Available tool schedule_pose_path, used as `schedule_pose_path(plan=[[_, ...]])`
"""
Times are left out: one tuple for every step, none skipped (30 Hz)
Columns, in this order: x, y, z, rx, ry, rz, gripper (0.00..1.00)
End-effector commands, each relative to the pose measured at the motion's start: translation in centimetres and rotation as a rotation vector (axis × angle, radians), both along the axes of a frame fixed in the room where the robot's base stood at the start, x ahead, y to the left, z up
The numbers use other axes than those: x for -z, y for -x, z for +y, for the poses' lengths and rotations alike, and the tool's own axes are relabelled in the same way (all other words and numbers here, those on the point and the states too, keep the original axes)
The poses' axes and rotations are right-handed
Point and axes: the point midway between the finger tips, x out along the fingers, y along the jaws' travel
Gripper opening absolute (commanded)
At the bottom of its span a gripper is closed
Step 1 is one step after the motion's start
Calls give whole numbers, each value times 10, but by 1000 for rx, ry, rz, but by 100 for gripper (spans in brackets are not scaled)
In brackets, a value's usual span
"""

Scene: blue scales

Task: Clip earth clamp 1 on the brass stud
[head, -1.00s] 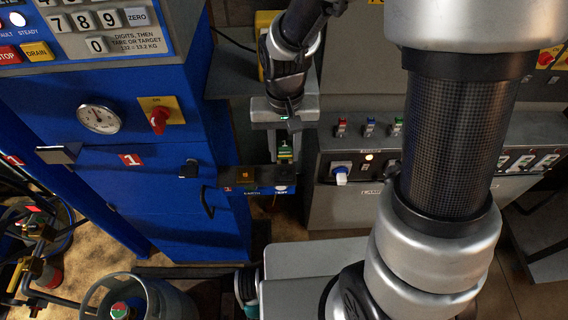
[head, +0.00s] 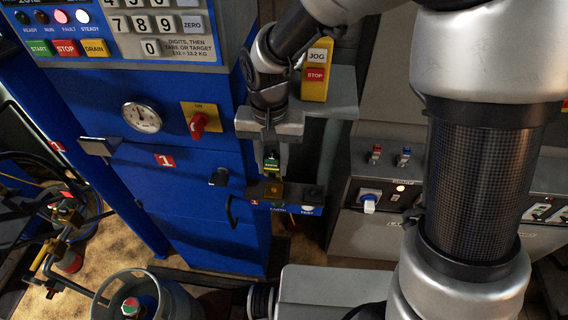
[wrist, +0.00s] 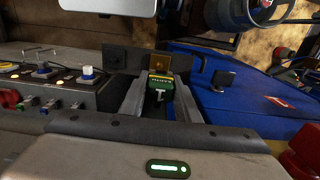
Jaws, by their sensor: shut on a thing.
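My gripper (head: 270,155) points down at the front of the blue cabinet and is shut on earth clamp 1 (head: 271,164), a small green and yellow clamp. The clamp also shows between the fingers in the wrist view (wrist: 160,82), with a label on it. The brass stud (head: 274,189) is a brass-coloured piece on a dark bracket (head: 255,190); it also shows just beyond the clamp in the wrist view (wrist: 161,63). In the head view the clamp is right above the stud. I cannot tell whether they touch; the clamp's jaws are hidden.
The blue cabinet (head: 190,235) has a gauge (head: 142,117), a red switch (head: 198,122) and a black handle (head: 219,177) left of the bracket. A grey shelf with a yellow JOG/STOP box (head: 316,72) is beside my wrist. A grey lamp panel (head: 375,225) stands to the right.

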Motion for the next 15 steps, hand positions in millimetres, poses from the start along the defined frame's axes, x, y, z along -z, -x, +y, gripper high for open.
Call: schedule_pose_path(plan=[[0, 0, 0, 0, 0, 0, 0], [0, 0, 0, 0, 0, 0, 0], [0, 0, 0, 0, 0, 0, 0], [0, 0, 0, 0, 0, 0, 0], [0, 0, 0, 0, 0, 0, 0], [1, 0, -1, 0, 0, 0, 0], [1, 0, 0, 0, 0, 0, 0], [2, 0, -1, 0, 0, 0, 0], [4, 0, -1, 0, 0, 0, 0], [5, 0, -1, 0, 0, 0, 0], [6, 0, -1, 0, 0, 1, 0], [9, 0, -1, 0, 0, 1, 0], [11, 0, -1, 0, 1, 1, 0], [13, 0, -1, 0, 1, 1, 0], [16, 0, -1, 0, 1, 1, 0]])
